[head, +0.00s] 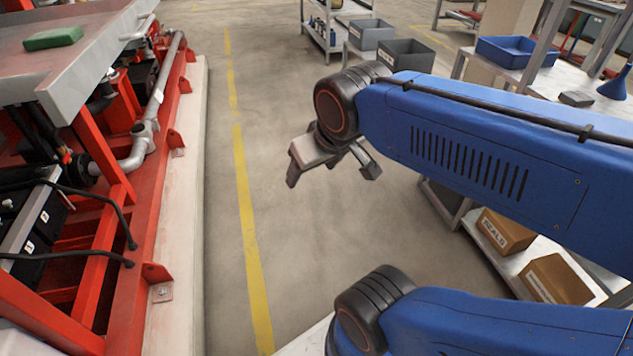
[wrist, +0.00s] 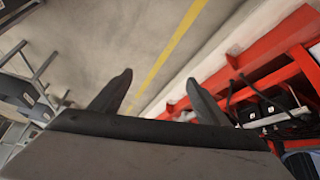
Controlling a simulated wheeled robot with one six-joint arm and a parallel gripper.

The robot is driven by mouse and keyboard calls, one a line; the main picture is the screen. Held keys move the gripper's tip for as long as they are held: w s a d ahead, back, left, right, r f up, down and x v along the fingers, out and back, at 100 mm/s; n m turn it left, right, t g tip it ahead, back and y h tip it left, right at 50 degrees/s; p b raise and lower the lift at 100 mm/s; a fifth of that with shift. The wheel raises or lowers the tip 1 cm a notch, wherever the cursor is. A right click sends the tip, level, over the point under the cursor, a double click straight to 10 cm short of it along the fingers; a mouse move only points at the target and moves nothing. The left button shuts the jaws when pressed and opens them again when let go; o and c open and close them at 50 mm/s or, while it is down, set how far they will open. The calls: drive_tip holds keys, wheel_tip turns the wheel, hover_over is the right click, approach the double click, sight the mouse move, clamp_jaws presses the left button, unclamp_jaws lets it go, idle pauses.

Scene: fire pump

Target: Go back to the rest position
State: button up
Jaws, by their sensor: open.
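My gripper (head: 332,180) hangs over the bare concrete floor near the middle of the head view. Its two fingers are spread apart with nothing between them. In the wrist view the two dark fingertips (wrist: 162,98) stand well apart, with floor and the yellow line behind them. My blue arm reaches in from the right of the head view. The gripper touches nothing that I can see.
A red pump frame (head: 150,225) on a pale plinth stands at the left, with a green block (head: 53,38) on its grey top. A yellow line (head: 245,215) runs along the clear floor. Shelves with cardboard boxes (head: 555,280) and a blue tray (head: 510,50) stand at the right.

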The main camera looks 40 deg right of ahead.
drive_tip(key=shift+g+y, duration=0.4)
drive_tip(key=shift+g, duration=0.2)
drive_tip(key=s+f, duration=0.1)
drive_tip(key=s+a, duration=0.1)
drive_tip(key=s+f, duration=0.1)
drive_tip(key=shift+s+a+f, duration=0.3)
drive_tip(key=shift+a, duration=0.05)
idle(0.3)
